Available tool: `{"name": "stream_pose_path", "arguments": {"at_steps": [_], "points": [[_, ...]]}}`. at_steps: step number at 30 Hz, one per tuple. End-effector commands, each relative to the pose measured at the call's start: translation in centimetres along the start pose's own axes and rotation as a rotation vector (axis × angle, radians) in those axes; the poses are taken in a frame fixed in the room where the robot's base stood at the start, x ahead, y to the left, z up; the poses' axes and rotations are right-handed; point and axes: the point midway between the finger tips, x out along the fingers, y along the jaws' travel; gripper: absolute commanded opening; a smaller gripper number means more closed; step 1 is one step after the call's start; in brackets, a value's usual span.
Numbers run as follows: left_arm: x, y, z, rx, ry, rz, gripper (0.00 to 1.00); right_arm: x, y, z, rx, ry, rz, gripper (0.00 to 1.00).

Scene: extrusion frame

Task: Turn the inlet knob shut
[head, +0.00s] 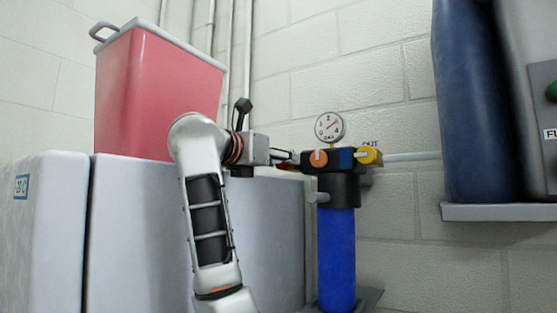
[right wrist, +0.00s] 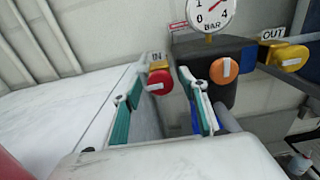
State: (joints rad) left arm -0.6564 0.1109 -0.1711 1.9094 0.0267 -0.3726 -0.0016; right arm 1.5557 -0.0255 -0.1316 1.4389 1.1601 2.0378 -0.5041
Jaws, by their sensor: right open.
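The red inlet knob (right wrist: 160,77), with a white bar across its face, is under the "IN" label in the right wrist view. My right gripper (right wrist: 160,92) is open, with its teal-padded fingers on either side of the knob's line. I cannot tell if either finger touches it. In the head view my right gripper (head: 283,155) reaches rightward to the filter head, and the inlet knob is hidden there. The filter unit has a blue bowl (head: 337,258) below a black head. My left gripper is in neither view.
An orange knob (head: 318,158) is on the filter head's front, close to my right finger. A yellow outlet knob (head: 369,156) is to its right. A pressure gauge (head: 329,126) stands on top. A red bin (head: 158,92) is on white cabinets at the left.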

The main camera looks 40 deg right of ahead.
Motion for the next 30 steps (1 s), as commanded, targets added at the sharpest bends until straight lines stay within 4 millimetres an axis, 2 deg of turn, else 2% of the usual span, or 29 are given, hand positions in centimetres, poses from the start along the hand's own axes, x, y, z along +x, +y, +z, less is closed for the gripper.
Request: {"name": "stream_pose_path", "arguments": {"at_steps": [1, 2, 3, 6, 19, 30], "points": [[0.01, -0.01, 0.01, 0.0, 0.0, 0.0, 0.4, -0.02, 0.01, -0.01, 0.0, 0.0, 0.0, 0.43], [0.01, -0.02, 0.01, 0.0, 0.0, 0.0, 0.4, -0.02, 0.01, -0.01, 0.0, 0.0, 0.0, 0.38], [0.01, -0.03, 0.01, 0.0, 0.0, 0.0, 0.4, -0.02, 0.01, -0.01, 0.0, 0.0, 0.0, 0.27], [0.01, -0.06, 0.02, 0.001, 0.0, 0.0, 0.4, -0.03, 0.02, -0.01, 0.0, 0.0, 0.0, 0.06], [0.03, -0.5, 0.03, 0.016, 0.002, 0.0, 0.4, -0.08, 0.03, -0.01, 0.068, 0.001, 0.002, 0.06], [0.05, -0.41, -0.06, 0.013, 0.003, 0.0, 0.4, -0.11, -0.09, -0.01, 0.355, 0.001, 0.002, 0.06]]}}
